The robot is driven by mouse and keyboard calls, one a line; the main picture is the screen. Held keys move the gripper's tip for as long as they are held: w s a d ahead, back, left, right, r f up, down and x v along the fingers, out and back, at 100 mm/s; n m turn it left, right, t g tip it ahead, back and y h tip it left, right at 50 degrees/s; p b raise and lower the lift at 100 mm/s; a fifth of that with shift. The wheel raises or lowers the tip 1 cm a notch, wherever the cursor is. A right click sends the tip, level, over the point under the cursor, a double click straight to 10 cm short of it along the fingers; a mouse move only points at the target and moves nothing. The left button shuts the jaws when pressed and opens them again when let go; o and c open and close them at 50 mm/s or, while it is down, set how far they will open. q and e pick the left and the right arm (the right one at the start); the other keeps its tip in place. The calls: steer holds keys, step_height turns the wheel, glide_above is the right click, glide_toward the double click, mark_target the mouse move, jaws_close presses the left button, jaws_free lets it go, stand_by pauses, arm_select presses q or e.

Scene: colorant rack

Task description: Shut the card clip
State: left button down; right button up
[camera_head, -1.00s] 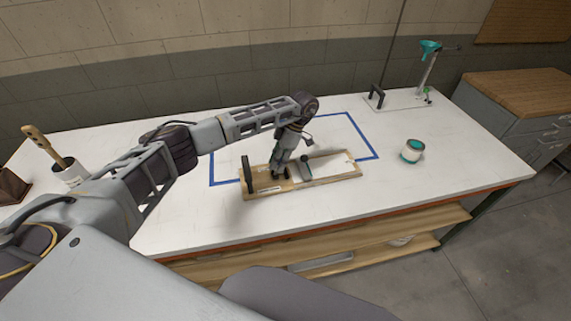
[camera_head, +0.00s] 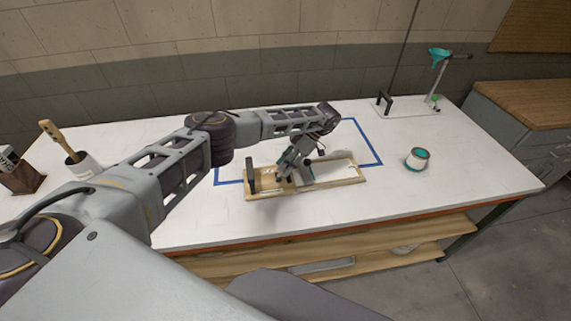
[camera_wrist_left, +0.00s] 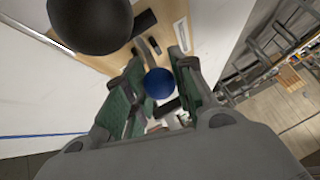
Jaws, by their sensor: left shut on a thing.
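A wooden board (camera_head: 352,181) with the clip hardware lies on the white table, inside the blue outline's near side. It also shows in the left wrist view (camera_wrist_left: 108,62). My left gripper (camera_head: 284,175) reaches down over the board's left half, with its wrist tilted to the right. In the left wrist view its green-padded fingers (camera_wrist_left: 158,88) are shut around a blue ball knob (camera_wrist_left: 158,82). The gripper hides much of the clip in the head view, so I cannot tell how far it is closed. My right gripper is out of view.
A black upright handle (camera_head: 251,176) stands at the board's left end. A funnel stand (camera_head: 435,82) is at the back right. A brush pot (camera_head: 84,168) is at the left. The front tabletop is clear.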

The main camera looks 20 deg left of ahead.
arm_select(q)
steer(key=shift+w+d+f+g+y, duration=0.2)
steer(key=shift+d+f+g+y, duration=0.15)
steer(key=shift+y, duration=0.25)
stand_by(0.7)
steer(key=c, duration=1.1)
jaws_free()
steer(key=shift+a, duration=0.1)
steer(key=shift+c, duration=0.2)
steer(key=shift+r, duration=0.1)
steer(key=shift+w+r, duration=0.1)
steer(key=shift+r, duration=4.85)
